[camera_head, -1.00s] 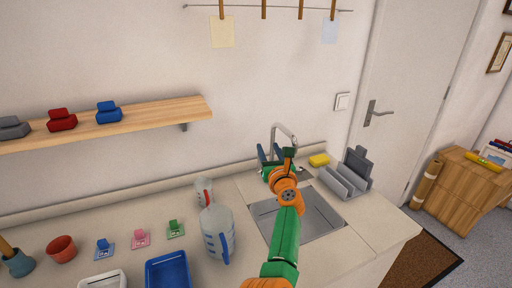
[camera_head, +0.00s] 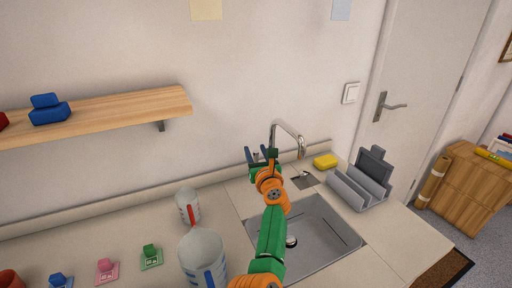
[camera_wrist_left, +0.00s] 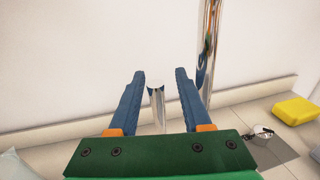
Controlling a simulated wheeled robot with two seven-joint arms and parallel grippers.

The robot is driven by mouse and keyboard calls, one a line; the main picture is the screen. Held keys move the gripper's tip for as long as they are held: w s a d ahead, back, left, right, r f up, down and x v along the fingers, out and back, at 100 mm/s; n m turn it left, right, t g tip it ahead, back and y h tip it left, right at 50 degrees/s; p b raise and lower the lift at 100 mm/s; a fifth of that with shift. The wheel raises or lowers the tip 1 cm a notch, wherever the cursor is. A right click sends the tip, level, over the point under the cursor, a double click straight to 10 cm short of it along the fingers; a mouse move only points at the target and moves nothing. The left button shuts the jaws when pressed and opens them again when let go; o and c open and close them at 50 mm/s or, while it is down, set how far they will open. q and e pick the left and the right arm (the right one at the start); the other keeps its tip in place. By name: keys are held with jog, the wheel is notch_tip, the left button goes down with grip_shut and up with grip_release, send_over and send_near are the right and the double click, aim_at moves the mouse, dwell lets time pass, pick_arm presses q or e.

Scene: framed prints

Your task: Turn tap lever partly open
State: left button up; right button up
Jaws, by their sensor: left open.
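The chrome tap (camera_head: 299,145) rises behind the sink and its spout bends over to the right; its pipe also shows in the left wrist view (camera_wrist_left: 207,55). My left gripper (camera_head: 260,153) is beside the tap, on its left, with blue fingers spread. In the left wrist view, a short upright metal post (camera_wrist_left: 157,102), apparently the tap lever, stands between the open fingers (camera_wrist_left: 159,88), with a gap on both sides. My left gripper hides the tap's lower part in the head view. My right gripper is out of view.
The sink (camera_head: 330,238) lies in front of the tap. A yellow sponge (camera_head: 325,161) and a grey rack (camera_head: 358,185) stand to the right. A jug (camera_head: 203,250) and a measuring cup (camera_head: 187,205) stand left. A wooden shelf (camera_head: 100,120) is above.

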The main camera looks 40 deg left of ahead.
pick_arm(q)
jog(key=shift+s+d+r, duration=0.1)
jog(key=shift+s+d, duration=0.05)
jog(key=shift+s+d+r, duration=0.3)
jog(key=shift+s+r, duration=0.05)
jog(key=shift+c, duration=1.4)
jog(key=shift+s+d+r, duration=0.2)
jog(key=shift+s, duration=0.05)
jog(key=c, duration=0.4)
grip_shut()
jog(key=shift+f, duration=0.25)
